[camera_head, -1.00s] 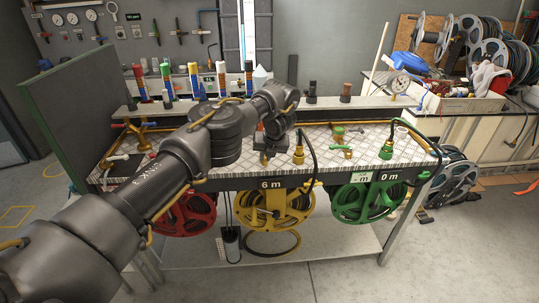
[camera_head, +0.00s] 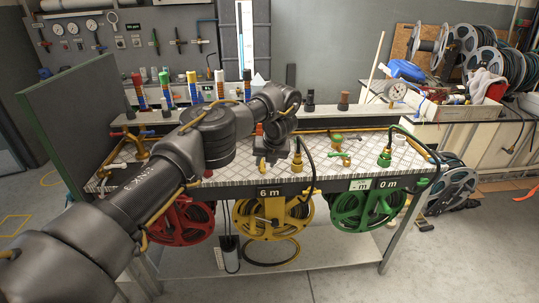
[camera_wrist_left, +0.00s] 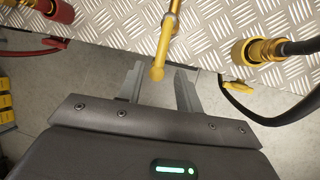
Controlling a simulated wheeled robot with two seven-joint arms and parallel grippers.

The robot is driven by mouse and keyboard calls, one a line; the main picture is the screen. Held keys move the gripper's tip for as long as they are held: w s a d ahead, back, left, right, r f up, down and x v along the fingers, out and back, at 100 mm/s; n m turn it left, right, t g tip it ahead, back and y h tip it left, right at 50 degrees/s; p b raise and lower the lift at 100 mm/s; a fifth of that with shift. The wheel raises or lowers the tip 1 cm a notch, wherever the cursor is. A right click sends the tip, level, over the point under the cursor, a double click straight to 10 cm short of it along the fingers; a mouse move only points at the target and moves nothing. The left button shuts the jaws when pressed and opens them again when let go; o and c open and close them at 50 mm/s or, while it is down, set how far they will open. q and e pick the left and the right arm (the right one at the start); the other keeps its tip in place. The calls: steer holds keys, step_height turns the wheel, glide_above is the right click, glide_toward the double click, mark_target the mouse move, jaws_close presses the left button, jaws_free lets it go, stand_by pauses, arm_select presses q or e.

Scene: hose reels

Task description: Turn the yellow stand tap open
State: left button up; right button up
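In the left wrist view a slim yellow bar (camera_wrist_left: 166,40), seemingly part of the yellow stand tap, reaches over the edge of the metal tread-plate bench. Its rounded end lies between the two fingers of my left gripper (camera_wrist_left: 159,72), as seen from above. The fingers are apart, with a gap on both sides of the bar. I cannot tell their height difference. In the head view my left gripper (camera_head: 268,158) is over the bench front above the yellow reel (camera_head: 270,217) and hides most of the tap. My right gripper is not in view.
A yellow hose coupling (camera_wrist_left: 262,50) with a black hose (camera_wrist_left: 300,46) is close on the right; it also shows in the head view (camera_head: 297,161). A red coupling (camera_wrist_left: 58,10) is on the left. A green tap (camera_head: 338,146) and green reel (camera_head: 366,208) are further right.

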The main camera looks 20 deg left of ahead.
arm_select(q)
steer(key=p+v, duration=0.4)
steer(key=v, duration=0.4)
steer(key=shift+r, duration=0.2)
steer(key=shift+s+d, duration=0.15)
